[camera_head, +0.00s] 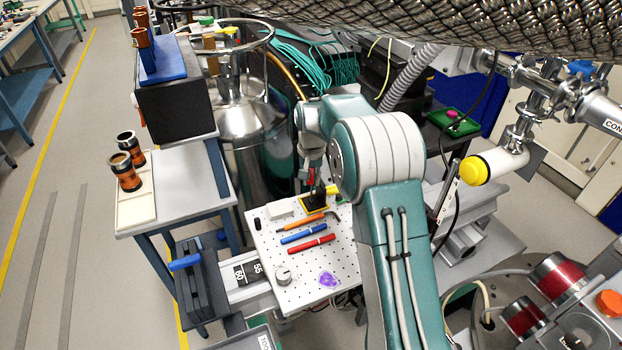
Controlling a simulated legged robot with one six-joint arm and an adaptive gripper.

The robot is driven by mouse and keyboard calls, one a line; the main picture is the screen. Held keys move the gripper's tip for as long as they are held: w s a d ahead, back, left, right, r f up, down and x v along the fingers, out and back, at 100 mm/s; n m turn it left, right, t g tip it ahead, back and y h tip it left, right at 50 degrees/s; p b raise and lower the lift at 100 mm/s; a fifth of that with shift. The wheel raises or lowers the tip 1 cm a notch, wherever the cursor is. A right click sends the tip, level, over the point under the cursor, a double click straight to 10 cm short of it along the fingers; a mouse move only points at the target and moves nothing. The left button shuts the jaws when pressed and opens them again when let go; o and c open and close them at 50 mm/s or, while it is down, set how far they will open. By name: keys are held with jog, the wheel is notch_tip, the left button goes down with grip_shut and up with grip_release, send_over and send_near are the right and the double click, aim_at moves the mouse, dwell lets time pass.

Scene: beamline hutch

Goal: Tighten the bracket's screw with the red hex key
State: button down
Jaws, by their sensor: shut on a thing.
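My gripper (315,194) points down over the far part of a white perforated board (342,262). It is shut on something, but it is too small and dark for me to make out. A small red part (312,174) shows just above the fingers; I cannot tell if it belongs to a held tool. A yellow and black piece (311,207) is right below the fingers. A red pen-like tool (311,244) lies on the board, beside a blue one (303,233) and an orange one with a dark end (298,224). I cannot make out the bracket or its screw.
A side table with a cream tray (136,211) holds two copper-coloured cylinders (125,172). A steel vessel (247,125) stands behind; pipework with a yellow cap (474,171) is at right.

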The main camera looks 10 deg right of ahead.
jog(key=m, duration=0.3)
jog(key=shift+m, duration=0.4)
jog(key=m, duration=0.4)
dwell(0.3)
jog(key=m, duration=0.4)
jog(key=shift+f, duration=0.1)
dwell(0.5)
